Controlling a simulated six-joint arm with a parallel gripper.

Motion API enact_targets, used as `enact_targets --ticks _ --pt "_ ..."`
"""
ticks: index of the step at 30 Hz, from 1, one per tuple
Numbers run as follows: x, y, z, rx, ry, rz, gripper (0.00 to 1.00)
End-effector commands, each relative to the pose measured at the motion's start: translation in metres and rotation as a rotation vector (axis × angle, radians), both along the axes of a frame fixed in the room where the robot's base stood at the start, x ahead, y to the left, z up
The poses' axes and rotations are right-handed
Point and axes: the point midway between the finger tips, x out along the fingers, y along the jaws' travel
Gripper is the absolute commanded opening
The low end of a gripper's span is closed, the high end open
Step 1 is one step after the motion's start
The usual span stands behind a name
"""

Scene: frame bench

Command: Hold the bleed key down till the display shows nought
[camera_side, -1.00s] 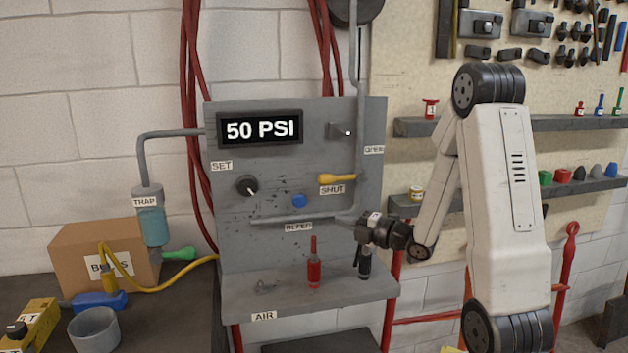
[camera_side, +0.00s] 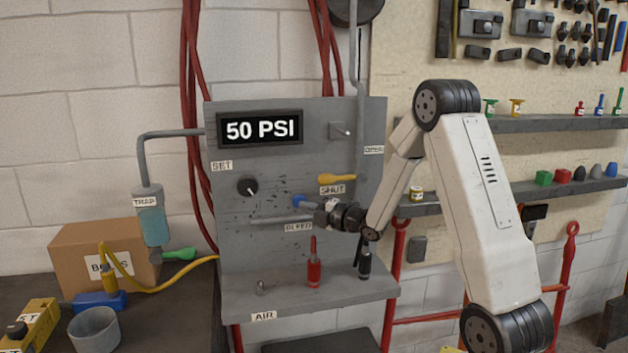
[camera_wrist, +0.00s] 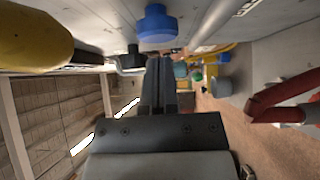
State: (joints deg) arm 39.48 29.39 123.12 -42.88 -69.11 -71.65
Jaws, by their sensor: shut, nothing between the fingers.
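The display (camera_side: 259,129) on the grey panel reads 50 PSI. The blue bleed key (camera_side: 298,200) is on the panel above the BLEED label (camera_side: 298,227). My gripper (camera_side: 314,206) is beside the key, to its right in the side view, and partly overlaps it there. In the wrist view the blue key (camera_wrist: 157,24) shows just above the tips of my shut, empty fingers (camera_wrist: 160,65), with a small gap in the picture. I cannot tell from the side view whether they touch.
A yellow lever (camera_side: 337,178) at the SHUT label sits just above my gripper. A black knob (camera_side: 247,185) is left of the key. A grey pipe (camera_side: 265,219) runs below. A red bottle (camera_side: 314,268) stands on the panel's shelf.

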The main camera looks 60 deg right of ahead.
Motion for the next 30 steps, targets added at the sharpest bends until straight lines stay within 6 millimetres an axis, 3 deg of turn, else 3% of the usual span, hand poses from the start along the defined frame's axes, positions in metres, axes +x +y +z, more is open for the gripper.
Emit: enact_targets --ticks 20,30 --pt "0.009 -0.010 0.000 -0.001 0.000 0.000 0.00" --pt "0.024 -0.025 0.000 -0.001 0.000 -0.004 0.00"
